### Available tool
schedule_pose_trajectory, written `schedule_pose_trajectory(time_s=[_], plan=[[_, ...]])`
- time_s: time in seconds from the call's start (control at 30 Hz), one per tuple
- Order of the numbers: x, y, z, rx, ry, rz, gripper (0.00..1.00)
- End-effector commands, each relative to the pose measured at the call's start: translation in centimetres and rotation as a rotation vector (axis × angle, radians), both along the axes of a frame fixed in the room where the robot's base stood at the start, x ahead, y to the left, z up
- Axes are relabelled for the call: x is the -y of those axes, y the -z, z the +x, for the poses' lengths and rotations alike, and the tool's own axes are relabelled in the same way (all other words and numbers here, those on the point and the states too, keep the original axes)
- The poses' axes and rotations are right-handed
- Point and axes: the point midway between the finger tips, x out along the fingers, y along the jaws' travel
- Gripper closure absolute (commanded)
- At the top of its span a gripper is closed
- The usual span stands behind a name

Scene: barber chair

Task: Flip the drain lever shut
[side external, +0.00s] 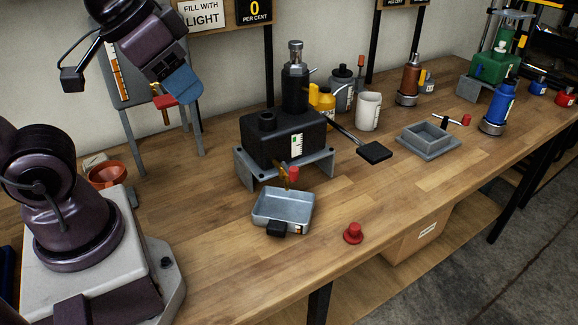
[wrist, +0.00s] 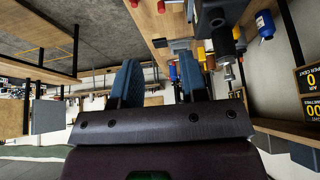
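A small brass tap with a red lever (side external: 293,173) is on the front of the black tank (side external: 270,140), above a grey metal tray (side external: 282,210). A second brass tap with a red handle (side external: 165,101) is on the grey stand unit at the left. I cannot tell which one is the drain lever. My gripper (side external: 182,85) is raised at the upper left, in front of the stand unit and apart from the black tank. In the wrist view its two blue fingers (wrist: 160,82) are spread with nothing between them.
A black bottle (side external: 295,78) stands on the tank. A red knob-shaped piece (side external: 353,233) lies near the bench's front edge. A white mug (side external: 368,110), a black pad (side external: 374,153) and a grey square tray (side external: 428,141) are to the right. The wooden bench front is mostly clear.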

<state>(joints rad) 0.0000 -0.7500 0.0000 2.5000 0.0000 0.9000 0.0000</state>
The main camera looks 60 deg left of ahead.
Motion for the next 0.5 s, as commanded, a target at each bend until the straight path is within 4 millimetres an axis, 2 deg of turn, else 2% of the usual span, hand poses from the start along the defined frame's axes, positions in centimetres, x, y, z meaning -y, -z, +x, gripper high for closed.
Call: schedule_pose_trajectory(time_s=[0.03,0.1,0.17,0.27,0.5], plan=[[0.1,0.0,0.0,0.000,0.004,0.000,0.72],[0.2,0.4,0.1,-0.018,0.013,0.000,0.88],[0.4,1.0,0.3,-0.049,0.022,0.001,1.00],[1.0,1.8,1.1,-0.110,0.047,0.005,1.00],[2.8,3.1,5.7,-0.272,0.155,0.059,1.00]])
